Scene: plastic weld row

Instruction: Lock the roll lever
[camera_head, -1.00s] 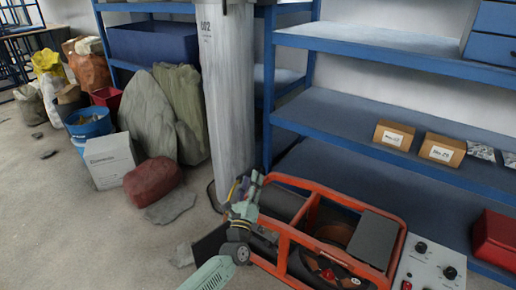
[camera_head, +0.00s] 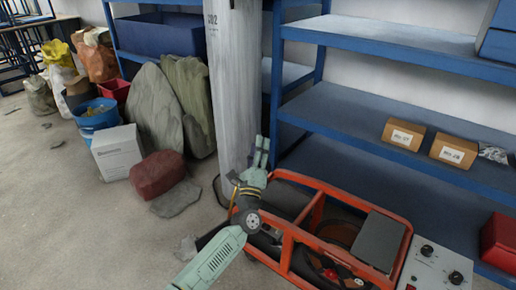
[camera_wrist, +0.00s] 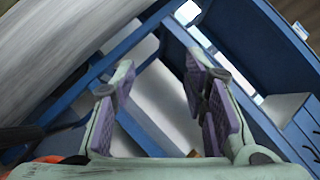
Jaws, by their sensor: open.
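An orange-framed machine (camera_head: 315,212) with black rolls stands on the floor at the bottom right of the head view. A dark roll (camera_head: 285,200) lies at its left end, and a small red part (camera_head: 331,273) shows low inside the frame. I cannot tell which part is the roll lever. My gripper (camera_head: 262,147) is above the machine's left end, its fingers pointing up toward the pillar and shelf. In the wrist view, my gripper (camera_wrist: 160,92) is open with purple pads apart and nothing between them.
A grey pillar (camera_head: 233,85) stands close behind my gripper. Blue shelving (camera_head: 345,115) with small boxes (camera_head: 403,134) runs along the right. A control panel (camera_head: 436,264) sits at the machine's right. A red sack (camera_head: 157,174) and grey slabs lie left; the floor at lower left is clear.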

